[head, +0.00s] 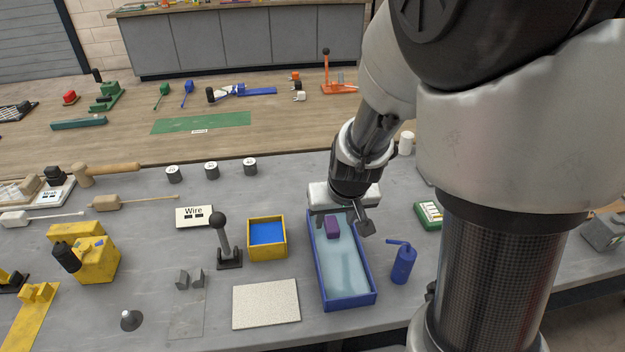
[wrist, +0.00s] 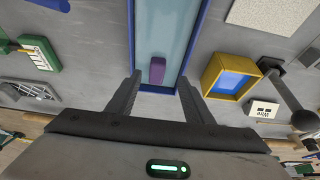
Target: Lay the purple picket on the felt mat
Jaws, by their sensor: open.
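The purple picket (head: 333,227) is a small block inside a long blue-rimmed tray (head: 373,300) with a pale blue floor, at the tray's far end. In the wrist view the picket (wrist: 157,70) shows between and just beyond my fingertips. My gripper (head: 341,216) is open over the far end of the tray, with nothing held. In the wrist view its fingers (wrist: 159,84) stand apart on either side of the picket; I cannot tell their exact height. A pale speckled square, seemingly the felt mat (head: 266,304), lies bare, left of the tray's near end.
A yellow box with a blue inside (head: 281,256) and a black lever (head: 223,240) stand left of the tray. A blue bottle (head: 403,264) stands close on its right. A "Wire" sign (head: 194,216) lies farther left.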

